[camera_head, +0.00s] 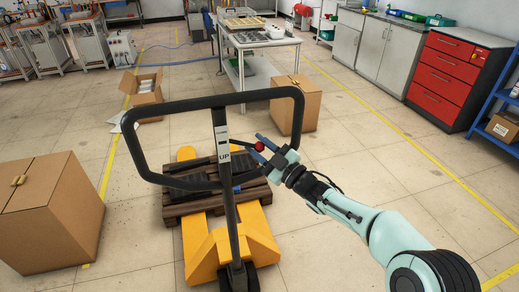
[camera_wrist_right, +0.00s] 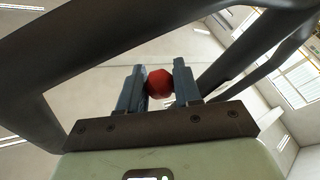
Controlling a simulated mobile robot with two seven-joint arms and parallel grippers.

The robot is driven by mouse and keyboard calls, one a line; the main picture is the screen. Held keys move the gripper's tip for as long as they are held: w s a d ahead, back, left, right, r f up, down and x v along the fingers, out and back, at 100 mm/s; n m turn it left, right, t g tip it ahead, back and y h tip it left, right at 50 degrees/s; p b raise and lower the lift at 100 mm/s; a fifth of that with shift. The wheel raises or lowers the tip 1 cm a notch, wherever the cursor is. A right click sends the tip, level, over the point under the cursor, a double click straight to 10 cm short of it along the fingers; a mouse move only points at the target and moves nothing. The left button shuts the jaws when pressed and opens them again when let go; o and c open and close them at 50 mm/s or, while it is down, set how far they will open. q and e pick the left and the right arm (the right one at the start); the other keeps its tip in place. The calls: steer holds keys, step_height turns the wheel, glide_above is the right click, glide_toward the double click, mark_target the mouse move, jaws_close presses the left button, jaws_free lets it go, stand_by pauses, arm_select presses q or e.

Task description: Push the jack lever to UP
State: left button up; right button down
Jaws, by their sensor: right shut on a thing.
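The jack lever shows as a red ball knob (camera_head: 260,147) at the right of the black post of the pallet jack handle (camera_head: 228,130). A white label reading UP (camera_head: 223,154) is on the post, just left of the knob. My right gripper (camera_head: 264,146) is shut on the red knob. In the right wrist view the red knob (camera_wrist_right: 160,83) sits between the two blue-grey fingers (camera_wrist_right: 160,88). My left gripper is not in view.
The yellow jack (camera_head: 228,250) stands under a wooden pallet (camera_head: 182,212). Cardboard boxes stand at left (camera_head: 50,215) and behind right (camera_head: 308,105). The floor at right is clear.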

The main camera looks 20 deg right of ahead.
steer(key=shift+r, duration=0.25)
steer(key=c, duration=0.8)
jaws_free()
steer(key=shift+d+f, duration=0.1)
steer(key=shift+f, duration=0.05)
steer(key=shift+s+d+f, duration=0.1)
steer(key=shift+s+d, duration=0.1)
steer(key=shift+s, duration=0.1)
steer(key=b+v, duration=0.1)
steer(key=v, duration=1.1)
steer(key=shift+s, duration=0.3)
steer(key=shift+d, duration=0.1)
